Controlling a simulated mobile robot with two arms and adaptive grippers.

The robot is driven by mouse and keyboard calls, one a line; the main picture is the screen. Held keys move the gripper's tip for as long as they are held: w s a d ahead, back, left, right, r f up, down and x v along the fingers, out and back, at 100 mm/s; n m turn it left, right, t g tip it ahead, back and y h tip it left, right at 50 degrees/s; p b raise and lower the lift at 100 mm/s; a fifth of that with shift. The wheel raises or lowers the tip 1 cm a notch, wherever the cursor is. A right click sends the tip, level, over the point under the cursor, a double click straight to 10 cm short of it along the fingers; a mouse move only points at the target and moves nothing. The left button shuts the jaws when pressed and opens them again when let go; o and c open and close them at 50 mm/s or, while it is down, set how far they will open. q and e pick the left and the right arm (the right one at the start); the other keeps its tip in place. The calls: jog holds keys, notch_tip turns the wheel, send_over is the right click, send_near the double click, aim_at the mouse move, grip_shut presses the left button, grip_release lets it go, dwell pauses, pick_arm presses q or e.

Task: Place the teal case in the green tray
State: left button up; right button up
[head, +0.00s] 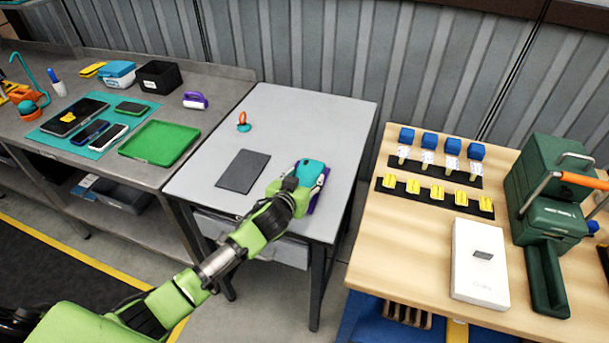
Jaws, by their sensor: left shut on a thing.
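The teal case (313,171) is at the right side of the grey table, with my left gripper (299,184) at its near left side. The gripper is shut on the case and partly hides it. Something purple and white (322,183) shows just beside and below the case; I cannot tell whether they touch. The green tray (160,142) lies on the metal bench to the left, and it looks empty. My right gripper is not in view.
A dark flat pad (243,171) and a small orange and teal item (243,122) lie on the grey table (300,115). A teal mat (58,140) with phones lies left of the tray, and a purple item (195,100) behind it. A wooden table (400,262) stands right.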

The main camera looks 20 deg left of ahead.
pick_arm(q)
jog(key=shift+s+f+b, duration=0.2)
jog(key=shift+f+b, duration=0.3)
jog(key=shift+f, duration=0.15)
jog(key=o, duration=1)
jog(key=shift+f, duration=0.15)
jog(key=shift+o, duration=0.5)
jog(key=shift+w, duration=0.15)
